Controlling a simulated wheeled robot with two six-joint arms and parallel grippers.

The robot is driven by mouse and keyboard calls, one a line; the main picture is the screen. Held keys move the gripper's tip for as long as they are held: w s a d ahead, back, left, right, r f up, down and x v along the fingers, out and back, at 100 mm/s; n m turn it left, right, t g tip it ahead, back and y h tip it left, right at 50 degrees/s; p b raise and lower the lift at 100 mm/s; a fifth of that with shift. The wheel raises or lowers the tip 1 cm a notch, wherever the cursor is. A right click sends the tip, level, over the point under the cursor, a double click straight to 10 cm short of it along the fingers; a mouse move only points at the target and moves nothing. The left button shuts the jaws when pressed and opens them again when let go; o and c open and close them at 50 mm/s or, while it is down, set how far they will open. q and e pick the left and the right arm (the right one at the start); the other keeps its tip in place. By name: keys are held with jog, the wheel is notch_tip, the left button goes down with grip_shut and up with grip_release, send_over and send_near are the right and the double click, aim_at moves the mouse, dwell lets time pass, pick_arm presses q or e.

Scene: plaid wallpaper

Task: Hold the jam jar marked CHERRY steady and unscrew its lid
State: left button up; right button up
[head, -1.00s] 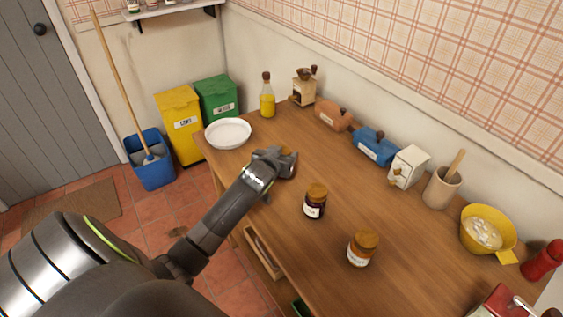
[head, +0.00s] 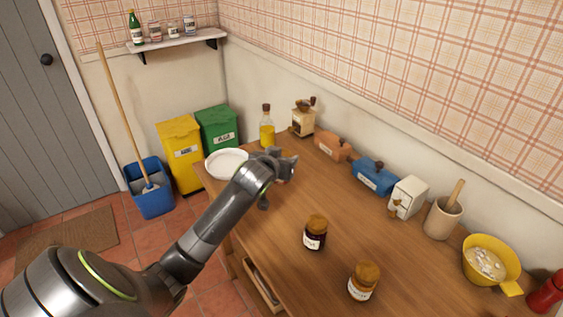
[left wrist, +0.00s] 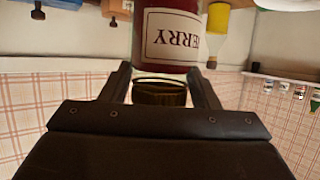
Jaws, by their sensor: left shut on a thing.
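My left gripper (head: 284,166) is at the far end of the table, with its fingers around the upper part of the CHERRY jar. In the left wrist view the jar (left wrist: 168,45) appears upside down, with dark red contents and a pale label of which "ERRY" can be read. The fingers are shut on the jar near the lid; the exact contact is hard to see. In the head view the gripper hides most of the jar. My right gripper is not in view.
Two other jars, a dark one (head: 315,236) and an amber one (head: 363,285), stand nearer on the wooden table (head: 400,250). A white plate (head: 224,163) and an oil bottle (head: 267,130) are close to the gripper. Several boxes and a yellow bowl (head: 485,262) line the wall.

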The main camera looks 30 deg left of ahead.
pick_arm(q)
jog(key=o, duration=0.5)
jog(key=c, duration=0.8)
jog(key=shift+o, duration=0.2)
jog(key=s+d+r+m+h, duration=0.2)
jog(key=s+d+r, duration=0.4)
jog(key=d, duration=0.4)
jog(key=s+d+r+m+h, duration=0.2)
jog(key=s+d+r, duration=0.3)
jog(key=d+r, duration=0.3)
jog(key=s+d+f+m+g+h, duration=0.3)
jog(key=d+f+m+h, duration=0.2)
jog(key=d, duration=0.2)
jog(key=s+d+f+m+g+h, duration=0.3)
jog(key=d+f+m+h, duration=0.2)
jog(key=d+h, duration=0.1)
jog(key=shift+s+d+m, duration=0.35)
jog(key=shift+d+m, duration=0.05)
jog(key=shift+d, duration=0.35)
jog(key=shift+s+d+f+g, duration=0.1)
jog(key=shift+d+g, duration=0.1)
jog(key=shift+g, duration=0.1)
grip_shut()
